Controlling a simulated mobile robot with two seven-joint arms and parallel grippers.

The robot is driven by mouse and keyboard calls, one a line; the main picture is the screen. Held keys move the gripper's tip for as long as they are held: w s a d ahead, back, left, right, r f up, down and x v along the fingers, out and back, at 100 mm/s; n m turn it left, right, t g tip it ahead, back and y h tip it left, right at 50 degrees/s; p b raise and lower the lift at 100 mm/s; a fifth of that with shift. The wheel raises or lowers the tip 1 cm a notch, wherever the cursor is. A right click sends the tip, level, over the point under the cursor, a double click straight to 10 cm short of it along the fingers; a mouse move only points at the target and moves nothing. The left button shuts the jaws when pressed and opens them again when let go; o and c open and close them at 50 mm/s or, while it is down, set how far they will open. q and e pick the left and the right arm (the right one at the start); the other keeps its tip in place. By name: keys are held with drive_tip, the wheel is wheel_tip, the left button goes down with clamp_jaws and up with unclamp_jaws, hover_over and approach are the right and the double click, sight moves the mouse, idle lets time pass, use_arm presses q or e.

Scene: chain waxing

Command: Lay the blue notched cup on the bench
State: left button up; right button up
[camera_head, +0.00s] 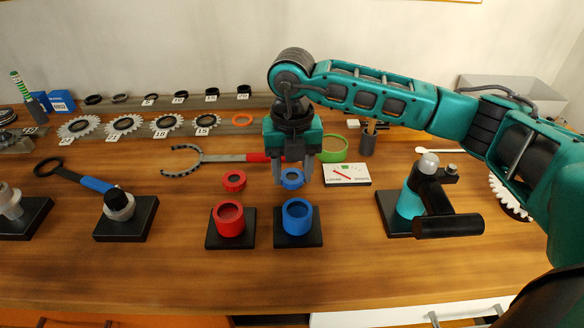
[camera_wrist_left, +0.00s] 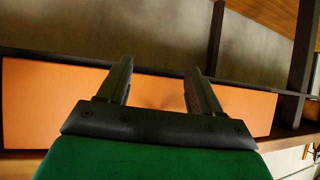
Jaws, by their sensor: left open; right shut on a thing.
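The small blue notched cup (camera_head: 292,180) is in the head view, between the fingers of my right gripper (camera_head: 292,174). That gripper points down and is shut on the cup from left and right. The cup is at or just above the bench (camera_head: 350,270); I cannot tell whether it touches. It is behind a larger blue cup (camera_head: 297,216) on a black base. My left gripper (camera_wrist_left: 158,72) shows only in the left wrist view, open with nothing between its fingers, facing an orange panel (camera_wrist_left: 60,105).
A red notched cup (camera_head: 234,181) lies just left, behind a larger red cup (camera_head: 229,220) on its base. A white card (camera_head: 347,175) lies close to the right. A wrench (camera_head: 215,158) and green ring (camera_head: 333,150) lie behind. The bench front is clear.

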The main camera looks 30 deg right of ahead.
sight(292, 176)
drive_tip(key=shift+f, duration=0.2)
drive_tip(key=o, duration=1.1)
drive_tip(key=shift+r, duration=0.1)
drive_tip(key=shift+c, duration=0.2)
wheel_tip(292, 176, up, 12)
drive_tip(key=shift+r, duration=0.2)
